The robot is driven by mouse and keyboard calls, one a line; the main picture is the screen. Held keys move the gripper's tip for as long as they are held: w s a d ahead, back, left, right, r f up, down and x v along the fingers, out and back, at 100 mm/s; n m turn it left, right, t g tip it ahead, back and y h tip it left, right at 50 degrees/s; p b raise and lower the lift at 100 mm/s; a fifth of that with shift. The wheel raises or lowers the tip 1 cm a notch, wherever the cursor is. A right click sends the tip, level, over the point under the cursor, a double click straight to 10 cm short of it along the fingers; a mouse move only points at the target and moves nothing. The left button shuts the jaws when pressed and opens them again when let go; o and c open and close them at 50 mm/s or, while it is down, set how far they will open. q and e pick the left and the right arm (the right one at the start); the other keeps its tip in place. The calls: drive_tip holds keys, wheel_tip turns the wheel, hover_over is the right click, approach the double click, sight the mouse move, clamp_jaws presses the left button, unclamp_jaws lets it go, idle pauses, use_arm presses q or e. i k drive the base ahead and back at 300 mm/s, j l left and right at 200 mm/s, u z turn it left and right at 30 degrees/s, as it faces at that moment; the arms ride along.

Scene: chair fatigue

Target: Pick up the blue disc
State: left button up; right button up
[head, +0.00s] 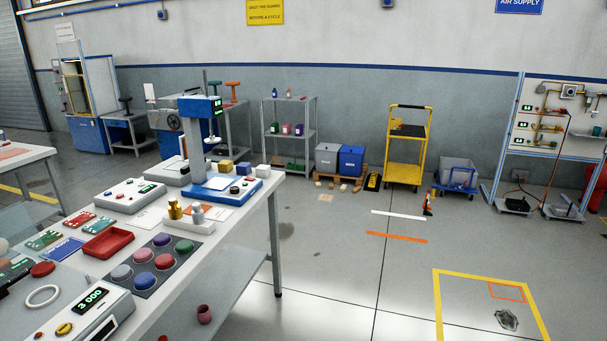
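A dark mat (173,280) lies on the workbench (230,237) at the lower left of the head view and bears several round discs. A blue-violet disc (144,281) lies at its near edge. I cannot tell for sure which is the purest blue. A grey disc (121,272), a red disc (165,262) and a green disc (184,246) lie among them. Neither of my grippers is in view.
A red tray (107,242), a white ring (42,296) and a box with a display (92,303) crowd the bench left of the mat. A press (205,140) stands at the back. The floor right of the bench is mostly clear; a yellow trolley (406,150) stands beyond.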

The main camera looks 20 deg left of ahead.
sight(144, 281)
drive_tip(key=k+j, duration=0.15)
drive_tip(key=j, duration=0.25)
drive_tip(key=k+j+z, duration=0.1)
drive_tip(key=j, duration=0.3)
drive_tip(key=k+j, duration=0.25)
drive_tip(key=j, duration=0.15)
drive_tip(key=k+j, duration=0.15)
drive_tip(key=j, duration=0.25)
drive_tip(key=k+j+z, duration=0.1)
drive_tip(key=j, duration=0.3)
drive_tip(key=k+j, duration=0.25)
drive_tip(key=j, duration=0.15)
drive_tip(key=k+j+z, duration=0.1)
drive_tip(key=j, duration=0.3)
drive_tip(key=k+j, duration=0.25)
drive_tip(key=j, duration=0.2)
drive_tip(key=k+j, duration=0.25)
drive_tip(key=j, duration=0.15)
drive_tip(key=k+j, duration=0.25)
drive_tip(key=j, duration=0.2)
drive_tip(key=k+j, duration=0.25)
drive_tip(key=j, duration=0.15)
drive_tip(key=k+j, duration=0.2)
drive_tip(key=j, duration=0.25)
drive_tip(key=i+j+z, duration=0.35)
drive_tip(key=j, duration=0.25)
drive_tip(key=i+j+z, duration=0.15)
drive_tip(key=j, duration=0.2)
